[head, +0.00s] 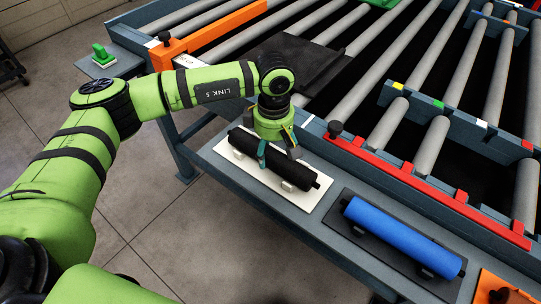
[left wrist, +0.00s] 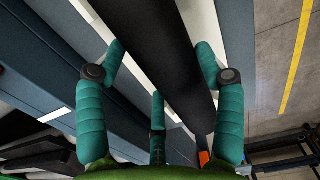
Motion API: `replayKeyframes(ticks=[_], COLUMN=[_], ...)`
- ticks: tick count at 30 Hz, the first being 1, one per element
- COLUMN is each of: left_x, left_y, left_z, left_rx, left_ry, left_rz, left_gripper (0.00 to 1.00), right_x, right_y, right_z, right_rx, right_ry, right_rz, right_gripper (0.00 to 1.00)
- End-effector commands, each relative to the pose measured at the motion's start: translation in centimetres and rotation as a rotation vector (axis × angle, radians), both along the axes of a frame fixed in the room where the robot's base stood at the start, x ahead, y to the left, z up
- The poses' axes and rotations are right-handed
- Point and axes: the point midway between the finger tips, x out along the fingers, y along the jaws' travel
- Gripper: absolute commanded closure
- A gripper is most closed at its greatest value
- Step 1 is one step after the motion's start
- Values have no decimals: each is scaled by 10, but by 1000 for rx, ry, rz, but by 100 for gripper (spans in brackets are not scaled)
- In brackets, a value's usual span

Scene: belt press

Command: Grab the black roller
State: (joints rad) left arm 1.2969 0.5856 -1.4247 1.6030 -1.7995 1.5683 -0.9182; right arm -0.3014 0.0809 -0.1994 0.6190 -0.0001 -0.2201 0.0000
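The black roller (head: 295,174) lies lengthwise on small supports on a white plate (head: 306,203) on the table edge. My left gripper (head: 277,151) points down over the middle of the roller, with teal fingers on either side of it. In the left wrist view the roller (left wrist: 165,45) runs diagonally between the spread fingers of my left gripper (left wrist: 160,50). Gaps show between the fingers and the roller, and I cannot tell whether any finger touches it. My right gripper is not in view.
A blue roller (head: 404,236) lies on a dark plate to the right. An orange plate (head: 490,285) is at the lower right corner. The conveyor frame with a red rail (head: 425,187) stands just behind. A dark flat panel (head: 300,62) lies on the conveyor's grey rollers.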

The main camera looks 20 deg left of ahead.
Motion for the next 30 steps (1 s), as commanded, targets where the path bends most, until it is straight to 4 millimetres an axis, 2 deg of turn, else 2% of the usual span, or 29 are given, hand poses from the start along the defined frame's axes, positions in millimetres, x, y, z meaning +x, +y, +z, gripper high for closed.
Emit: replayKeyframes(ticks=[13,23,30], left_x=[1,1,-18], left_y=[0,0,-28], left_z=[5,38,58], left_rx=[0,-1,-3], left_ry=[-2,-6,-4], left_rz=[0,0,-7], left_gripper=[90,90,90], right_x=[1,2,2], right_y=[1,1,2], right_z=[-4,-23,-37], right_rx=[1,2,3], right_ry=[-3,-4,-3], right_rz=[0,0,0], right_gripper=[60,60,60])
